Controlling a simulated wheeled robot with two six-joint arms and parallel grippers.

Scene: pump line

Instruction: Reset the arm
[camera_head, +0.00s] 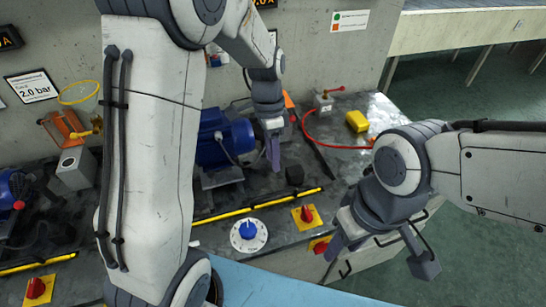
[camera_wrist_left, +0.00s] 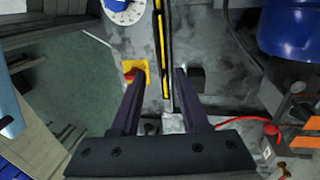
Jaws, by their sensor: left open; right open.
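My left gripper (camera_head: 272,150) hangs fingers-down over the bench in the head view, in front of the blue pump motor (camera_head: 225,138) and to its right. In the left wrist view, its two dark fingers (camera_wrist_left: 159,78) are apart with nothing between them but the bench surface and striped rail behind. My right gripper (camera_head: 381,258) is in the lower right of the head view, near the bench's front right edge. Its fingers are spread wide and hold nothing.
A yellow-black rail (camera_head: 262,204) crosses the bench. In front are a blue dial (camera_head: 248,232) and red knobs on yellow plates (camera_head: 307,216). A red hose (camera_head: 330,143) and yellow block (camera_head: 357,121) lie back right. Open floor (camera_head: 480,240) is at right.

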